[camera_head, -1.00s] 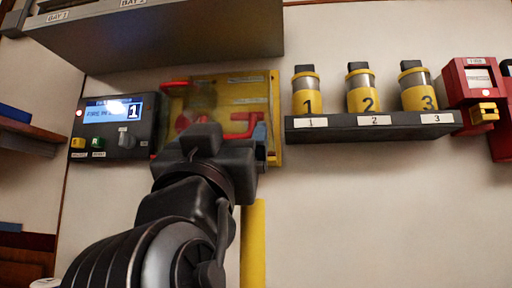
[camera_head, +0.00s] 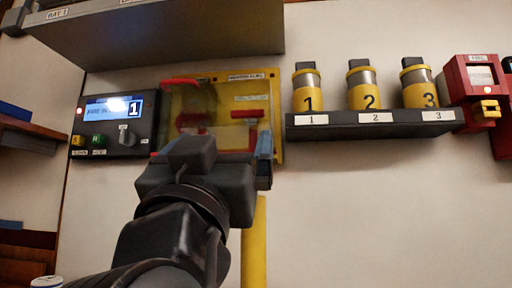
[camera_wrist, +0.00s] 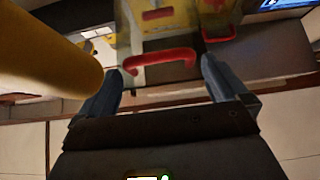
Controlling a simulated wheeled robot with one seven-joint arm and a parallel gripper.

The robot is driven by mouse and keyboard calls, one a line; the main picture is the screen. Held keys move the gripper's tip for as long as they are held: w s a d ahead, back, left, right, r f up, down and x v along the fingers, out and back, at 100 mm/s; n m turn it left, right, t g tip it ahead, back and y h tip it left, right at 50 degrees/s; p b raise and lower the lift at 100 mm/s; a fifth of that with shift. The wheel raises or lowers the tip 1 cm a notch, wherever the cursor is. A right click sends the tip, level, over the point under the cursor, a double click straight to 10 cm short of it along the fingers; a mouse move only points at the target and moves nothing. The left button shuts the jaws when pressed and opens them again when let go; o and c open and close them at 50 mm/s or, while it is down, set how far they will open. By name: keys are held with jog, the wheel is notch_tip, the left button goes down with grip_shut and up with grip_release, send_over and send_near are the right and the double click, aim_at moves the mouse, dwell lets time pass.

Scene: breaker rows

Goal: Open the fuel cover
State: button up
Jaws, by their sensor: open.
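The fuel cover is a clear pane on a yellow panel (camera_head: 273,90) on the wall, partly hidden by my arm in the head view. A curved red handle (camera_head: 182,85) shows at the panel's top left, with other red parts (camera_head: 247,114) inside. In the wrist view, a red bar handle (camera_wrist: 160,59) lies across the space at the fingertips. My gripper (camera_wrist: 161,74) is open, with one finger near each end of that handle. I cannot tell whether it touches. In the head view, one bluish finger (camera_head: 265,146) shows by the panel's lower right; the other is hidden.
A control box with a lit screen (camera_head: 112,107) is left of the panel. A shelf (camera_head: 370,126) with three numbered yellow canisters is on the right. A yellow pipe (camera_head: 253,245) runs below the panel and fills the left of the wrist view (camera_wrist: 45,65). A grey cabinet overhangs above.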

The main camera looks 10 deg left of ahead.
jog(key=v, duration=0.4)
jog(key=shift+s+f, duration=0.25)
jog(key=shift+f, duration=0.05)
jog(key=shift+s, duration=0.1)
